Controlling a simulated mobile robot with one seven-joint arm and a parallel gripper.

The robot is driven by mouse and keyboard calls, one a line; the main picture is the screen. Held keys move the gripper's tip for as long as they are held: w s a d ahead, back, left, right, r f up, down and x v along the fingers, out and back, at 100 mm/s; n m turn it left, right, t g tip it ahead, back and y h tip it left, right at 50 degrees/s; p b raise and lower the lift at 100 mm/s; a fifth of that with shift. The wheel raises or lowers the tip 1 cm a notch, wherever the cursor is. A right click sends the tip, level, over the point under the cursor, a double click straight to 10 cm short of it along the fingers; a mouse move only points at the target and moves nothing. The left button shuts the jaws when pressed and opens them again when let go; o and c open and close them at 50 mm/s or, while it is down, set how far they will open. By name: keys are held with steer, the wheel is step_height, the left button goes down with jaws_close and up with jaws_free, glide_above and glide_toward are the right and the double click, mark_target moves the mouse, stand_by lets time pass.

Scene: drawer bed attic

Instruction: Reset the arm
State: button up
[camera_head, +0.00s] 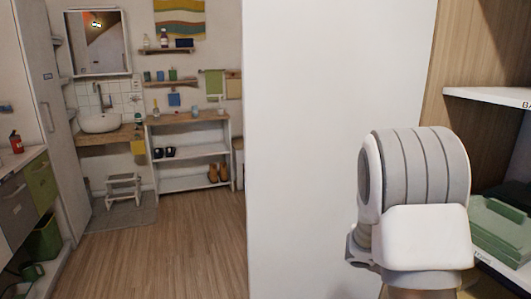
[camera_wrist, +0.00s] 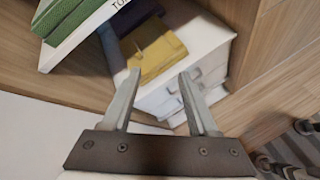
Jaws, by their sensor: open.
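My gripper (camera_wrist: 160,98) shows in the wrist view with its two grey fingers spread apart and nothing between them. Beyond the fingertips are a yellow folded cloth (camera_wrist: 158,56) and a white drawer unit (camera_wrist: 205,62); the fingers look apart from both, though the distance is hard to judge. In the head view my arm stands raised at the right, in front of the shelf, and the gripper itself is out of sight.
A wooden shelf unit with a white board (camera_head: 490,96) and green folded items (camera_head: 500,228) stands close at the right. A white wall (camera_head: 335,150) fills the middle. Open wooden floor (camera_head: 165,255) lies at the left, before a sink (camera_head: 100,122) and a low rack (camera_head: 190,150).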

steer(key=s+a+r+m+t+y, duration=0.2)
steer(key=s+a+r+m+y, duration=0.25)
steer(key=s+a, duration=0.35)
steer(key=s+a+r+m+t+y, duration=0.1)
steer(key=s+a+r+m+y, duration=0.35)
steer(key=a, duration=0.55)
steer(key=s+a+r+m+t+y, duration=0.2)
steer(key=s+a+r+m+y, duration=0.1)
steer(key=s+a+r, duration=0.55)
step_height(320, 180, up, 11)
steer(key=w+p, duration=0.1)
steer(key=p, duration=1.2)
steer(key=shift+w+a, duration=0.2)
steer(key=shift+a, duration=0.2)
steer(key=shift+r, duration=0.15)
steer(key=shift+c, duration=0.2)
steer(key=shift+p, duration=0.3)
steer(key=shift+c, duration=0.6)
steer(key=shift+d, duration=0.1)
steer(key=shift+d+m, duration=0.1)
steer(key=shift+m, duration=0.2)
